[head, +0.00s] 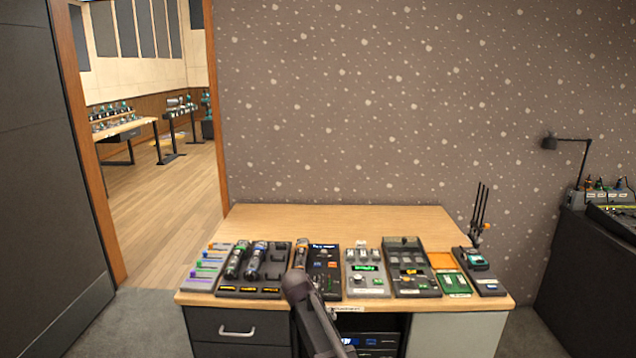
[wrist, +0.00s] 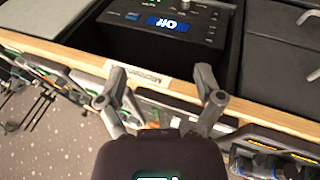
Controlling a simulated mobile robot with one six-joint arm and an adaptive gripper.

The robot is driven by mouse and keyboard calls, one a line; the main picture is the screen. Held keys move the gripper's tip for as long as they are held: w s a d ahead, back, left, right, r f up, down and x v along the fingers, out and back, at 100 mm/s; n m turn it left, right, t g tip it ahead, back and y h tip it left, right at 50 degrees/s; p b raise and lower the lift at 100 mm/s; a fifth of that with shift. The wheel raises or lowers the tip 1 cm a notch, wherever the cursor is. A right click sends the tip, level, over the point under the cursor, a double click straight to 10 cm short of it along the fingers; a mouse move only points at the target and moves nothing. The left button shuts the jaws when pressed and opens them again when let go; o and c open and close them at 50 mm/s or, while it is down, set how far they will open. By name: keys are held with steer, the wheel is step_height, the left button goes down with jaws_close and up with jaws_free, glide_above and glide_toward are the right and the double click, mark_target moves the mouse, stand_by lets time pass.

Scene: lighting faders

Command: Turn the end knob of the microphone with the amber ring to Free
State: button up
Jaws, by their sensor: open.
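Several dark handheld microphones lie in a black cradle (head: 270,290) at the desk's front left in the head view. One microphone (head: 234,262) shows green and another (head: 254,262) shows blue. A third microphone (head: 300,254) has an orange-amber tint and is partly hidden by my arm. Its end knob and the word Free cannot be made out. My gripper (wrist: 161,76) is open and empty in the wrist view, with its fingers over the desk's front edge on both sides of a white label. No microphone is clearly seen between the fingers.
The wooden desk (head: 345,220) has a clear back half. A black panel (head: 325,282), fader boxes (head: 203,265) and other control boxes crowd its front. Drawers (head: 237,330) and a device with a lit blue display (wrist: 167,25) sit below. A lamp (head: 566,143) stands right.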

steer(key=s+d+f+g+y, duration=0.1)
steer(key=s+d+g+y, duration=0.1)
steer(key=s+d, duration=0.75)
steer(key=s+d+f+g+y, duration=0.1)
steer(key=s+d+y, duration=0.1)
steer(key=s+d, duration=0.75)
steer(key=s+a+r+p, duration=0.1)
steer(key=a+r+p, duration=0.2)
steer(key=r+p, duration=1.1)
steer(key=shift+s+r, duration=0.15)
steer(key=shift+s, duration=0.2)
